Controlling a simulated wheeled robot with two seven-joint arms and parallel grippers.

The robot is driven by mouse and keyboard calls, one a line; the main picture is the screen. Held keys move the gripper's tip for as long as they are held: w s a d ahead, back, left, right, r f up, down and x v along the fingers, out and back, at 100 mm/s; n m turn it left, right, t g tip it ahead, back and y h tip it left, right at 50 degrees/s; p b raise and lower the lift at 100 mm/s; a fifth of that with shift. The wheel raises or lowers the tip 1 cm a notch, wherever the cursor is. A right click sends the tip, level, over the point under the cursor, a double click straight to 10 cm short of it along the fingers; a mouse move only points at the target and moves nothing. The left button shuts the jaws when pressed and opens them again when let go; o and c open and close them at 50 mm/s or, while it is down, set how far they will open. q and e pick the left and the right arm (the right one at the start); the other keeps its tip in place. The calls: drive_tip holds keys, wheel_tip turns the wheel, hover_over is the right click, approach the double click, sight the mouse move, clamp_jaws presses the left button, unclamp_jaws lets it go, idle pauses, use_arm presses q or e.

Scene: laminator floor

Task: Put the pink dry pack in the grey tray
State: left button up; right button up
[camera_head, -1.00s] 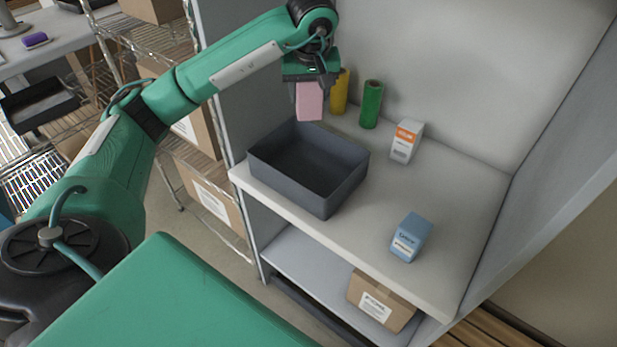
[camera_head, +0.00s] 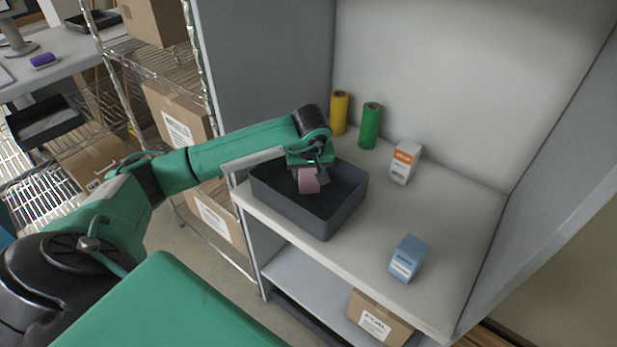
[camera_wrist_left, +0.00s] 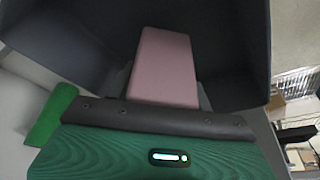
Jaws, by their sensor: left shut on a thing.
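The pink dry pack (camera_head: 308,181) is held in my left gripper (camera_head: 311,177), which is shut on it. The pack is over the grey tray (camera_head: 329,226), within its rim as seen in the head view. In the left wrist view the pack (camera_wrist_left: 163,68) reaches out from the gripper, with the dark tray walls (camera_wrist_left: 238,50) around it. I cannot tell whether the pack touches the tray floor. My right gripper is not in view.
The tray stands on a white shelf (camera_head: 360,250). Behind it stand a yellow roll (camera_head: 340,113) and a green roll (camera_head: 370,126). An orange-and-white box (camera_head: 404,163) and a blue box (camera_head: 409,258) stand to the right. Shelf space between them is clear.

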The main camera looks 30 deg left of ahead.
sight(308, 179)
use_arm(q)
wheel_tip(308, 179, down, 3)
drive_tip(key=shift+f, duration=0.1)
drive_tip(key=shift+f, duration=0.15)
drive_tip(key=o, duration=1.1)
